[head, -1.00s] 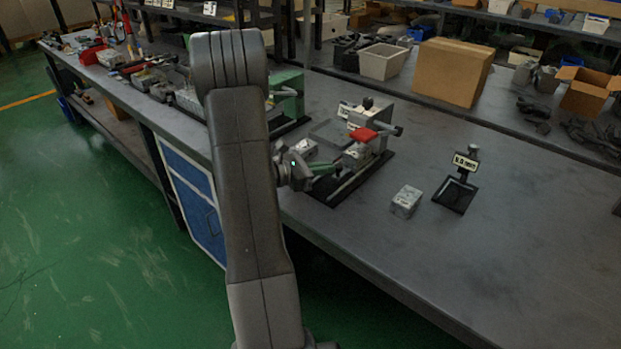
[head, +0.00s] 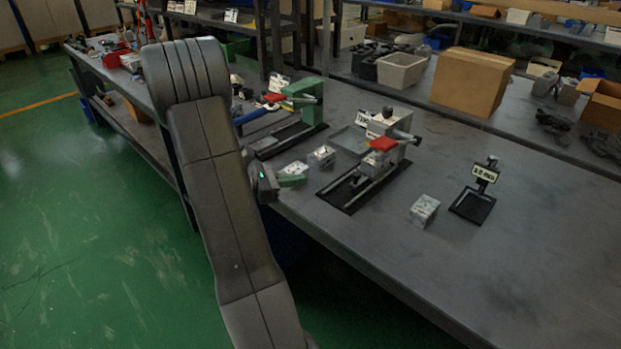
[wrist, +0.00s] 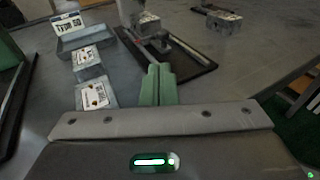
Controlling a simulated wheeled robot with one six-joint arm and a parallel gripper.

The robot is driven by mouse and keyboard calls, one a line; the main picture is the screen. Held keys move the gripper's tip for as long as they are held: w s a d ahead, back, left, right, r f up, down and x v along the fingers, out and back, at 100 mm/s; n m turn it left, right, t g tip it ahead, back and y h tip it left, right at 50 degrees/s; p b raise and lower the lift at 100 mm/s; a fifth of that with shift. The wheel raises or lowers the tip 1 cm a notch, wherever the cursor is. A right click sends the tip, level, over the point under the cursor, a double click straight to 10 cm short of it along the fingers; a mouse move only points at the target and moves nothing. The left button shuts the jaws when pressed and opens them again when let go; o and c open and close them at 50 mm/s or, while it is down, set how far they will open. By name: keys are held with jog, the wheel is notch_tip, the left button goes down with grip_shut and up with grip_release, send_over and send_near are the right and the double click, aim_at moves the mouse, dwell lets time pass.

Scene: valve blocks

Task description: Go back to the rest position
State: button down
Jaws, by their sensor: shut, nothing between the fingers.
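My gripper (head: 292,181) has green fingers and is shut and empty. In the head view it is at the bench's front edge, left of the red-handled fixture (head: 382,144). In the wrist view the closed fingers (wrist: 158,84) point forward, with nothing between them. Two pale valve blocks lie left of the fixture: one (head: 321,156) by the shallow tray, one (head: 293,168) close to my fingers in the picture. In the wrist view they lie left of the fingers, one nearer (wrist: 96,94) and one farther (wrist: 86,57). My arm hides part of the bench.
Another block (head: 424,211) stands right of the fixture, beside a black stand with a label (head: 474,203). A shallow grey tray (head: 350,140) sits behind the blocks. A green fixture (head: 302,98) stands farther left. The bench's right front is clear.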

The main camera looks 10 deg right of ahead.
jog(key=shift+s+a+r, duration=0.1)
jog(key=shift+a, duration=0.3)
jog(key=x, duration=1.4)
jog(key=shift+r, duration=0.1)
